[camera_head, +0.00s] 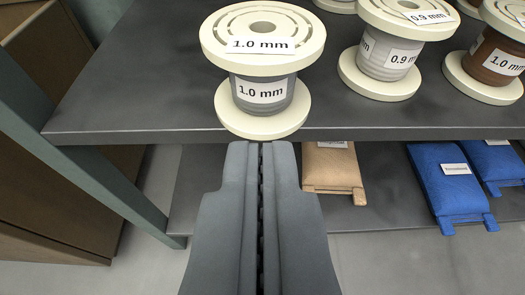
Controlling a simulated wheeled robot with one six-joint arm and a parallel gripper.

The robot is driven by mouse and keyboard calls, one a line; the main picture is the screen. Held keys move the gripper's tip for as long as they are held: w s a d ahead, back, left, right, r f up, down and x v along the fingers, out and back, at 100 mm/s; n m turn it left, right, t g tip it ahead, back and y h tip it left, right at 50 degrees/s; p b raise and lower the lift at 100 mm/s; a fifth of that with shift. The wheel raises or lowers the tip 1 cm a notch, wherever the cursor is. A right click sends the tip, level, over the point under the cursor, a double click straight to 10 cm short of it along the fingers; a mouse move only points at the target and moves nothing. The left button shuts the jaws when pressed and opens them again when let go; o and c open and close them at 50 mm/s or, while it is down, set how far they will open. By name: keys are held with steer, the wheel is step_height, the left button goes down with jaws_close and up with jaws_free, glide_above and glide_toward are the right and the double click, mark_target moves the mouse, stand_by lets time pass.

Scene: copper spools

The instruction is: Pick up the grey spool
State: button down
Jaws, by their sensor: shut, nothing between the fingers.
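A spool with cream flanges and grey winding, the grey spool labelled 1.0 mm (262,108), stands upright near the front edge of the upper shelf. A second grey-wound spool labelled 0.9 mm (375,72) stands to its right, farther back. My gripper (260,148) is shut and empty, pointing forward. In the picture its fingertips lie just below the bottom flange of the 1.0 mm spool. I cannot tell whether they touch it. The gripper hides part of the lower shelf.
A brown-wound spool (496,62) stands at the right of the upper shelf (140,80). The shelf left of the spools is clear. A tan packet (330,168) and blue packets (447,185) lie on the lower shelf. A green-grey post (90,150) and brown boxes (40,225) are at left.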

mark_target(268, 51)
steer(key=shift+h, duration=0.3)
steer(key=w, duration=1.2)
steer(key=shift+w+d, duration=0.35)
steer(key=shift+w, duration=0.05)
steer(key=shift+w+f, duration=0.15)
steer(key=shift+f, duration=0.65)
steer(key=shift+f, duration=0.1)
